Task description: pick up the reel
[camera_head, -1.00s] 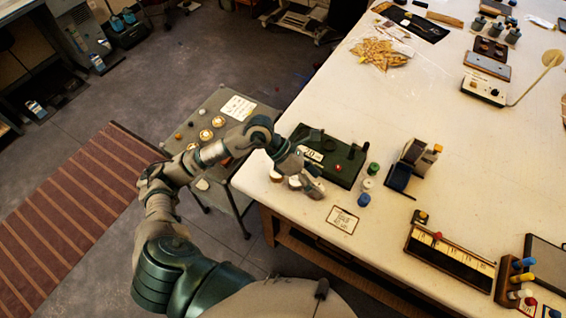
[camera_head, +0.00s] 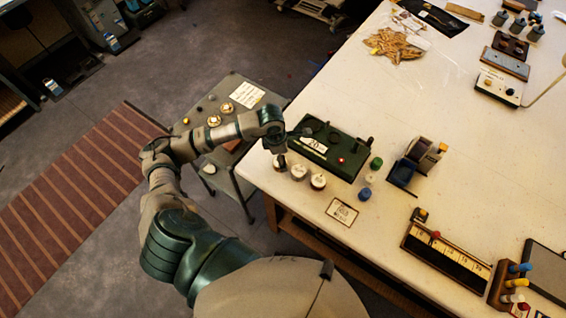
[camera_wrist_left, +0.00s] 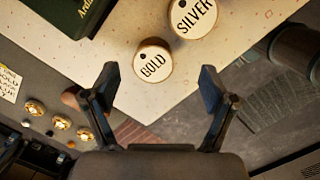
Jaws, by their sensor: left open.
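I cannot tell for certain which thing is the reel. Small spool-like pieces in green (camera_head: 376,163), white (camera_head: 370,178) and blue (camera_head: 364,193) stand on the table beside the green box. Three round white-topped pieces stand near the table's left edge, including a middle one (camera_head: 298,172) and a right one (camera_head: 318,181). In the wrist view two of them read GOLD (camera_wrist_left: 153,64) and SILVER (camera_wrist_left: 194,16). My left gripper (camera_head: 281,156) is open above the leftmost round piece and partly hides it. In the wrist view its fingers (camera_wrist_left: 158,78) are spread, with GOLD beyond the gap.
A dark green box (camera_head: 330,148) with knobs stands behind the round pieces. A blue-and-grey dispenser (camera_head: 412,165) stands to the right. A small card (camera_head: 342,212) lies in front. A grey cart (camera_head: 232,170) stands left of the table. Bare tabletop lies around the card.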

